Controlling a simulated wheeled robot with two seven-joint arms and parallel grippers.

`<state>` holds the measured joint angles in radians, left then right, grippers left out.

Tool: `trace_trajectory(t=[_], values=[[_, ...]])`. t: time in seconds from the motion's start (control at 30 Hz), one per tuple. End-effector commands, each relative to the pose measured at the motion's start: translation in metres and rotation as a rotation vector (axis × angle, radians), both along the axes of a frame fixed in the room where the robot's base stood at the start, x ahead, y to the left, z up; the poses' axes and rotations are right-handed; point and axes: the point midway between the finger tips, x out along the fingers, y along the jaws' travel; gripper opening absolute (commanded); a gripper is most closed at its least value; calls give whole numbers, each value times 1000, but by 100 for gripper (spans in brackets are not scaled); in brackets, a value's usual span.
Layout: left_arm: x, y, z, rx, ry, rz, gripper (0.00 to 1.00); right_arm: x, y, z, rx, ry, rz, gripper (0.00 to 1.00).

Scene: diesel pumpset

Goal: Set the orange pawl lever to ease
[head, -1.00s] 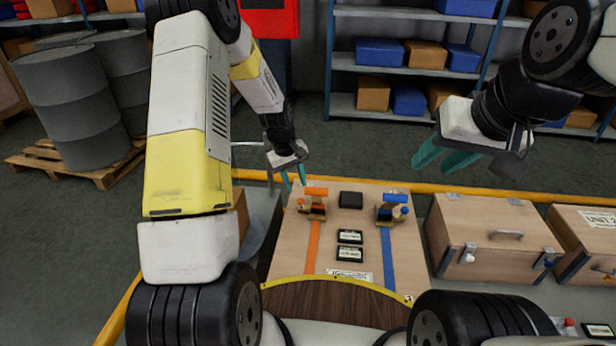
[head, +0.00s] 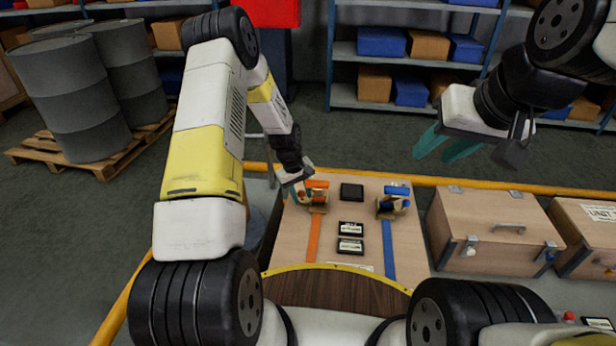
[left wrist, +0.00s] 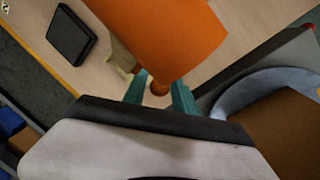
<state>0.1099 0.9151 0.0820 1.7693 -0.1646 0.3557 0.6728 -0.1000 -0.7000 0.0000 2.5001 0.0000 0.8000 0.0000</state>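The orange pawl lever (head: 316,184) stands on the left ratchet fitting of the wooden board, above the orange stripe. My left gripper (head: 301,193) is at the left side of the orange lever. In the left wrist view its teal fingers (left wrist: 160,93) are apart, with the small orange part appearing between them; contact cannot be told. My right gripper (head: 446,146) is open and empty in the air, behind and right of the board.
A blue lever (head: 397,190) stands on the board's right fitting, above a blue stripe (head: 388,250). A black block (head: 352,192) and two labelled plates (head: 351,229) lie between them. A wooden chest (head: 492,232) stands to the right. A yellow rail (head: 460,182) runs behind.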

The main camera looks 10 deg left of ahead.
Motion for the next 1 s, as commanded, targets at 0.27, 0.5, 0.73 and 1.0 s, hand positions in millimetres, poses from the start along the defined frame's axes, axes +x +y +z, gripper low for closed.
trace_trajectory(t=[0.27,0.5,0.73,1.0], values=[[0,0,0,0,0,0,2,0,0,0,0,0,0,36],[0,0,1,0,0,-1,0,0,0,0,0,0,0,36],[0,0,1,0,0,-1,0,0,0,0,0,0,0,36],[0,0,1,0,0,-1,0,0,0,0,0,0,0,36]])
